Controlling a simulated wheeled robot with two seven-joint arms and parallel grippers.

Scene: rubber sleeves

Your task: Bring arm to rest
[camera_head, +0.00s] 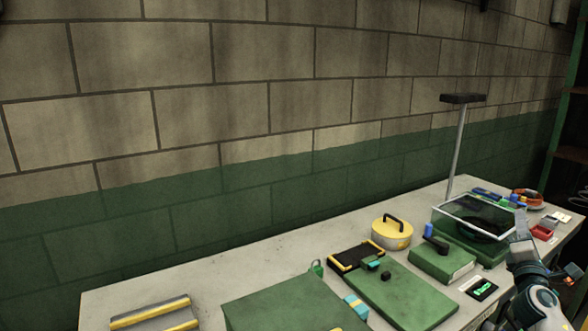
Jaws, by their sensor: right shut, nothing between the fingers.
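My right gripper (520,232) shows at the right side, its arm coming up from the lower right corner. It is shut, with nothing seen between the fingers. It is in front of the right part of the table (240,275), close to a green box with a white-framed dark panel (478,214). I cannot tell whether it touches the box. My left gripper is not in view.
A grey post with a dark top (458,140) rises behind the framed box. A yellow round lidded thing (392,232), green boards (400,295), a green block (442,262) and small coloured parts crowd the table. The left back strip is bare. A brick wall stands behind.

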